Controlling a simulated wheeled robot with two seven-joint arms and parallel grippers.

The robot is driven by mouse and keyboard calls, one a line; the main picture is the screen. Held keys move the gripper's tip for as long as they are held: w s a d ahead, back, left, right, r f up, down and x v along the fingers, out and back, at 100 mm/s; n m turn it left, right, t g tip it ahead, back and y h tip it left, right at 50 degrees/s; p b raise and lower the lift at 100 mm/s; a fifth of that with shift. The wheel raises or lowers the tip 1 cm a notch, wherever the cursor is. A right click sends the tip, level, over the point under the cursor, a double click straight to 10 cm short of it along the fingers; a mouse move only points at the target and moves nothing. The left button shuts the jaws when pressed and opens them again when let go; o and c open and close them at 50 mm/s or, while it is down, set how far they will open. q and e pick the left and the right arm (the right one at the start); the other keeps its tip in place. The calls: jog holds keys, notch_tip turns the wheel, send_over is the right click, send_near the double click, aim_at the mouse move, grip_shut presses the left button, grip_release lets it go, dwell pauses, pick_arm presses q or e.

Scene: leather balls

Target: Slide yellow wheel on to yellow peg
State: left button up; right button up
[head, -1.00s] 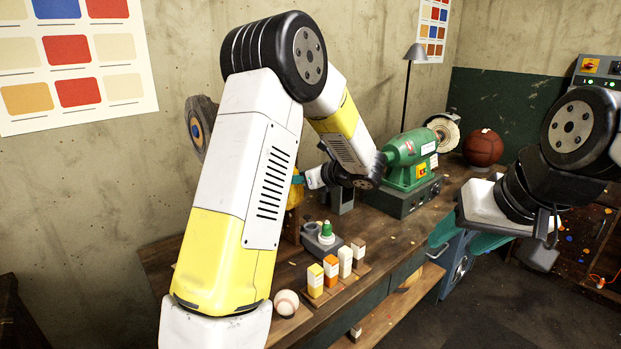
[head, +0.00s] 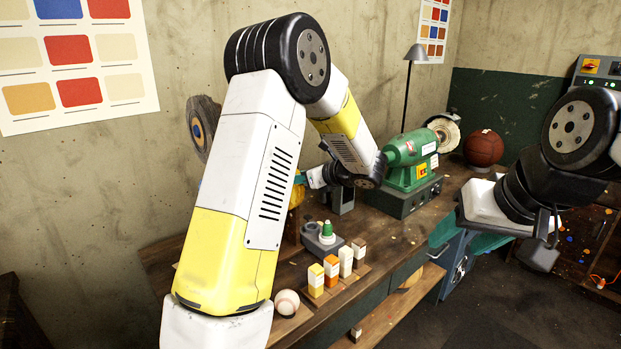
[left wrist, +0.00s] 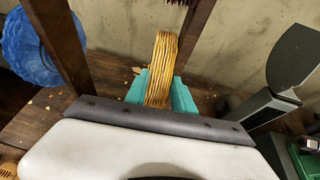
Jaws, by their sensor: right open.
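The yellow wheel (left wrist: 160,72) is a ribbed disc, seen edge-on in the left wrist view between the two teal fingers of my left gripper (left wrist: 160,92). The fingers press on both its sides. In the head view my left gripper (head: 301,179) is mostly hidden behind my arm, and a bit of the yellow wheel (head: 296,197) shows below it, over the back of the bench. My right gripper (head: 538,250) hangs open and empty at the right, away from the bench. I cannot make out a yellow peg in either view.
A green grinder (head: 410,160) stands on the bench (head: 385,238). Small boxes (head: 331,270), a baseball (head: 286,302) and a green-tipped bottle (head: 327,230) line the front. A blue wheel (left wrist: 32,45) and a dark wooden post (left wrist: 60,40) are left in the left wrist view.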

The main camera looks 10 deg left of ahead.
pick_arm(q)
jog(key=o, duration=0.3)
jog(key=shift+w+d, duration=0.3)
jog(key=shift+o, duration=0.8)
jog(key=shift+a, duration=0.1)
jog(key=shift+s, duration=0.1)
jog(key=v, duration=0.7)
jog(key=shift+s+d+r, duration=0.2)
jog(key=shift+d, duration=0.1)
jog(key=s+a+r+n+g+h, duration=0.1)
jog(key=s+a+n+g+h, duration=0.1)
jog(key=s+a+n, duration=0.45)
jog(key=s+a+r+n+g+h, duration=0.1)
jog(key=s+n+g+h, duration=0.2)
jog(key=s, duration=0.6)
jog(key=s+d+r+n+t+h, duration=0.1)
jog(key=s+d+n+h, duration=0.2)
jog(key=s+n, duration=0.4)
jog(key=s+d+r+n+t+h, duration=0.1)
jog(key=s+d+n+t+h, duration=0.1)
jog(key=s+n+h, duration=0.3)
jog(key=s+d+n, duration=0.1)
jog(key=s+n, duration=0.1)
jog(key=shift+s+r+n+t, duration=0.2)
jog(key=shift+r+n+t, duration=0.1)
jog(key=shift+r+n, duration=0.05)
